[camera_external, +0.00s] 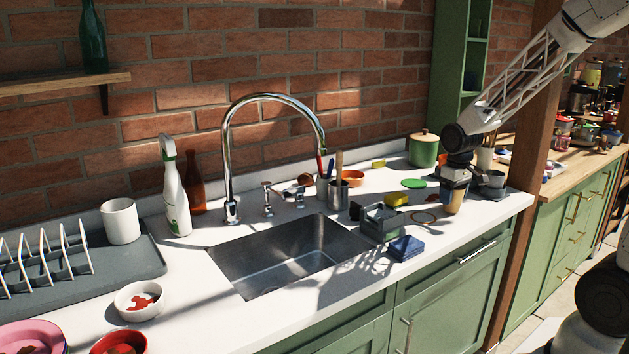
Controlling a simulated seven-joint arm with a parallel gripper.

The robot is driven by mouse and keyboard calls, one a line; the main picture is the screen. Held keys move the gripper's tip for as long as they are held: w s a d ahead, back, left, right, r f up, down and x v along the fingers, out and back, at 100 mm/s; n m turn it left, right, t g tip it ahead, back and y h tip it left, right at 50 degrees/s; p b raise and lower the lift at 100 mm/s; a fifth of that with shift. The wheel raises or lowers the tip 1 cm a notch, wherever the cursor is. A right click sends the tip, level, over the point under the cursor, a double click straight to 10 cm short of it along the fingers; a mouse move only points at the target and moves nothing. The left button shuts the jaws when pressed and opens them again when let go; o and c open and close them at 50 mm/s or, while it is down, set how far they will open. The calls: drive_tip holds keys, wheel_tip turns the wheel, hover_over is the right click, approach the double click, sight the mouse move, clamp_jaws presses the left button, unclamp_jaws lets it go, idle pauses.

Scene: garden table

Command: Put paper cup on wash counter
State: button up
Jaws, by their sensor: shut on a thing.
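A brown paper cup (453,201) is at the right part of the white wash counter (345,285). My gripper (456,182) points down from above and is shut on the cup's upper part, hiding its rim. The cup is upright. Its base appears at or just above the counter surface; I cannot tell whether it touches.
A grey caddy (380,222) and blue cloths (406,247) lie left of the cup. The sink (285,260) is further left. The front right counter is clear.

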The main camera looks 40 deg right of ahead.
drive_tip(key=shift+f, duration=0.35)
drive_tip(key=shift+f, duration=0.1)
drive_tip(key=o, duration=0.9)
wheel_tip(320, 180, up, 12)
idle(0.5)
idle(0.5)
